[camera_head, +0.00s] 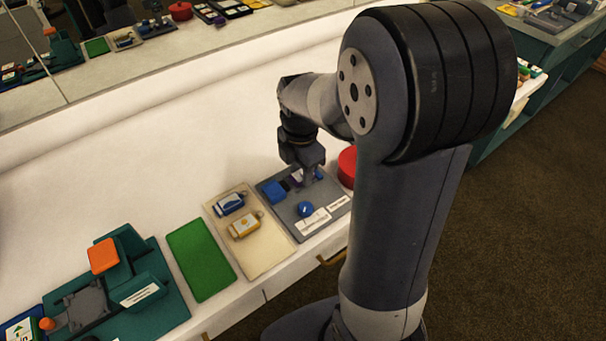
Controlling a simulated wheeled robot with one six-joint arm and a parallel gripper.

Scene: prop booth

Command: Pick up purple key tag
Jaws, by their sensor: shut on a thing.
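My gripper (306,178) points down over the dark grey tray (328,199). A small patch of the purple key tag (295,177) shows at the fingers, and the gripper is shut on it. The fingers hide most of the tag. I cannot tell whether it touches the tray. A blue block (274,191) is just left of the fingers on the tray, and a blue round knob (305,209) is nearer the front.
A red round thing (347,166) stands behind right, partly hidden by my arm. A green mat (200,260) and teal fixture (150,298) lie farther left. The white counter behind is clear.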

